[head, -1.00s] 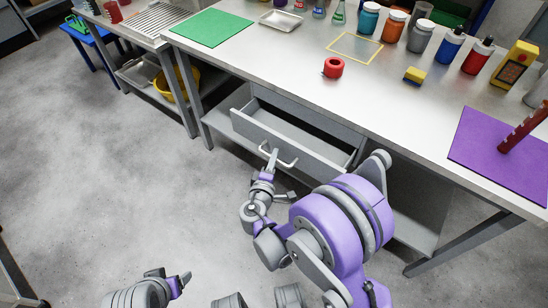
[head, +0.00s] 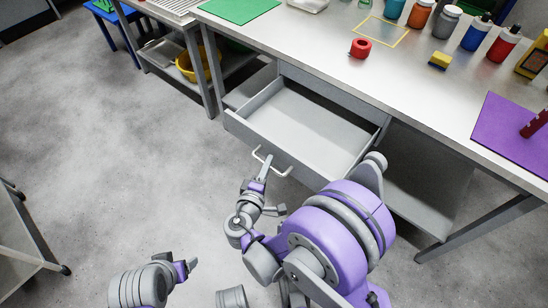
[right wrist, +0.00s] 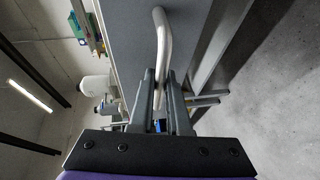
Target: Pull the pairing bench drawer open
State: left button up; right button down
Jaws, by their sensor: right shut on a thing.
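The grey bench drawer (head: 248,133) stands well out from under the bench top, and its empty floor shows. Its pale bar handle (head: 284,169) is on the front face. My right gripper (head: 266,165) is at the handle in the head view. In the right wrist view the fingers (right wrist: 160,98) are shut around the handle bar (right wrist: 163,40). My left gripper (head: 191,265) is low at the left, away from the bench; whether its jaws are open does not show clearly.
The bench top (head: 310,40) holds a red tape roll (head: 361,47), a yellow block (head: 440,61), several bottles, a green mat (head: 236,8) and a purple mat (head: 510,125). A cart (head: 25,240) stands at the left edge. The floor before the drawer is otherwise clear.

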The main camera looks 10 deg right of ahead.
jog(key=shift+s+a, duration=0.15)
jog(key=shift+a, duration=0.1)
jog(key=c, duration=0.9)
grip_release()
jog(key=p+v, duration=0.1)
jog(key=v, duration=1)
jog(key=shift+d, duration=0.1)
